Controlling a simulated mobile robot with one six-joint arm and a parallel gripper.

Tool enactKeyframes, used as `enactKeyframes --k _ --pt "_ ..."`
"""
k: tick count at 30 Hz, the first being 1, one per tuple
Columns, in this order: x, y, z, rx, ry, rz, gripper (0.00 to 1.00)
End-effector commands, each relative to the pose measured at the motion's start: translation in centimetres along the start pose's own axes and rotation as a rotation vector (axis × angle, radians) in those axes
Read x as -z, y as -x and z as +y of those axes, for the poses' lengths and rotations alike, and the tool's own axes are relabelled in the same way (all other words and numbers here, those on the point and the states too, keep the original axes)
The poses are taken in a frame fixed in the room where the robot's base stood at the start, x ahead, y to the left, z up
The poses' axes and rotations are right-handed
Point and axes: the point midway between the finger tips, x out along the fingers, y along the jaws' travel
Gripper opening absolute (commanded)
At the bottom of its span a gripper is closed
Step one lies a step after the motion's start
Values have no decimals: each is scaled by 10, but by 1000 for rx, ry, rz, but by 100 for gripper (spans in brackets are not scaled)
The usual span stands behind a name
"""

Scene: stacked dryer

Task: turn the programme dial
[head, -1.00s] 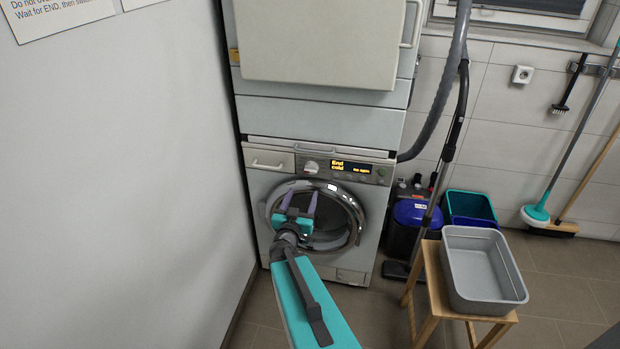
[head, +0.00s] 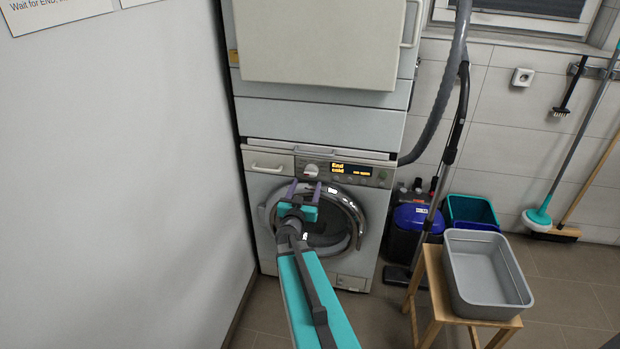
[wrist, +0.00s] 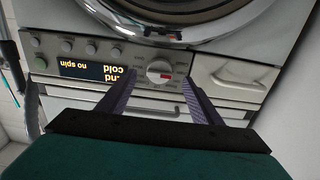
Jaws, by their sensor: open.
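The programme dial (head: 311,168) is a round pale knob on the lower machine's control panel, left of the lit display (head: 351,169). In the wrist view the dial (wrist: 159,71) shows upside down, with a red mark on its near side. The display (wrist: 92,71) reads "End cold, no spin". My gripper (head: 304,188) is open and empty, in front of the machine just below the dial in the head view. In the wrist view its purple fingers (wrist: 158,95) are spread, with the dial between and beyond their tips. I cannot tell whether they touch the panel.
The round door (head: 345,238) is shut below the panel. A drawer with a handle (head: 268,163) is left of the dial. A white wall (head: 120,190) stands close on the left. A stool with a grey basin (head: 487,303) stands right.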

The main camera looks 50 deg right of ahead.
Motion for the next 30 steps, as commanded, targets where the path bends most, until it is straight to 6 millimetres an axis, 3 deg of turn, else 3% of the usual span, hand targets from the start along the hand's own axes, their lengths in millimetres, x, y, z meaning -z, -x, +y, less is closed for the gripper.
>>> enactKeyframes --k 15,30 --pt "0 -48 -1 0 -2 1 59" --pt "0 -61 0 1 -1 0 59"
